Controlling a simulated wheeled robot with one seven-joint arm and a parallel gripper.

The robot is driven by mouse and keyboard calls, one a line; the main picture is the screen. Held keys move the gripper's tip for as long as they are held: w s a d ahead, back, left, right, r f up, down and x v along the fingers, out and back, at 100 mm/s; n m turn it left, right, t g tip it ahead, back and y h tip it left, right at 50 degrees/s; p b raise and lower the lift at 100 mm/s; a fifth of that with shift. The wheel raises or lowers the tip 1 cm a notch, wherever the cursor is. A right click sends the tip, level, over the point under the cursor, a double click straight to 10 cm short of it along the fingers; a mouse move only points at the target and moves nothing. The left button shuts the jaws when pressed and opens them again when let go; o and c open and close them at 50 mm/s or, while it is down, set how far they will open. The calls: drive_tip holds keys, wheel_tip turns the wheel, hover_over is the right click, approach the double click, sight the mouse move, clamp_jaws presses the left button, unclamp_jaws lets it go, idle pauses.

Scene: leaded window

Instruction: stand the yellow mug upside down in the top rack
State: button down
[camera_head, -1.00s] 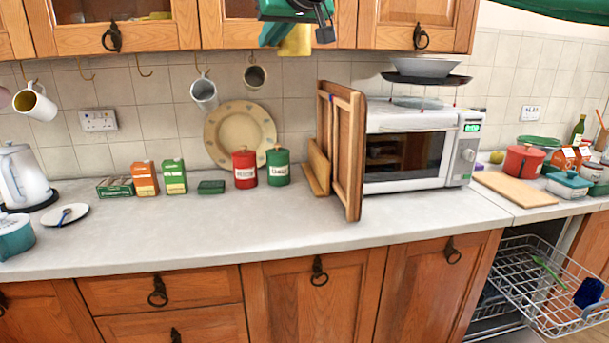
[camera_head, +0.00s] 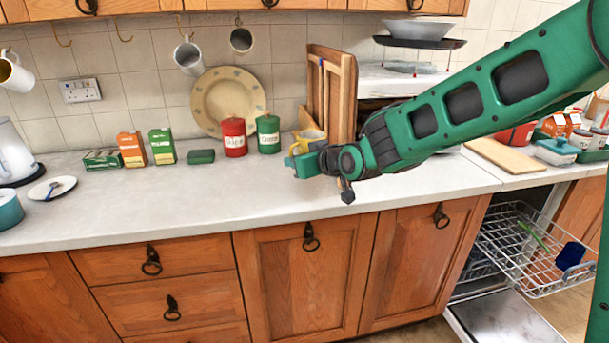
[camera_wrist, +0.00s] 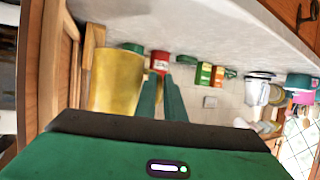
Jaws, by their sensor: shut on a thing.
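My gripper (camera_head: 300,163) is low over the worktop, in front of the wooden boards. It is shut on the yellow mug (camera_head: 310,137), which shows just above and behind the gripper in the head view. In the wrist view the mug (camera_wrist: 117,80) is large, to the left of the two green fingers (camera_wrist: 162,100), which are close together. The top rack (camera_head: 520,265) is a wire basket pulled out of the open dishwasher at lower right. It holds a green utensil (camera_head: 533,236) and a dark blue item (camera_head: 570,256).
Wooden boards (camera_head: 335,90) stand close behind the mug. Red (camera_head: 233,138) and green (camera_head: 268,135) canisters are to its left. My arm covers much of the microwave. The front worktop (camera_head: 200,205) is clear. The dishwasher door (camera_head: 510,318) lies open below the rack.

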drive_tip(key=shift+s+d+f, duration=0.15)
drive_tip(key=shift+f, duration=1.4)
drive_tip(key=shift+s+d+f, duration=0.15)
drive_tip(key=shift+d+f, duration=0.05)
drive_tip(key=shift+f, duration=1.35)
drive_tip(key=shift+s+d+f, duration=0.15)
drive_tip(key=shift+f, duration=1.4)
drive_tip(key=shift+f, duration=0.35)
drive_tip(key=c, duration=1.8)
unclamp_jaws()
drive_tip(key=shift+o, duration=0.2)
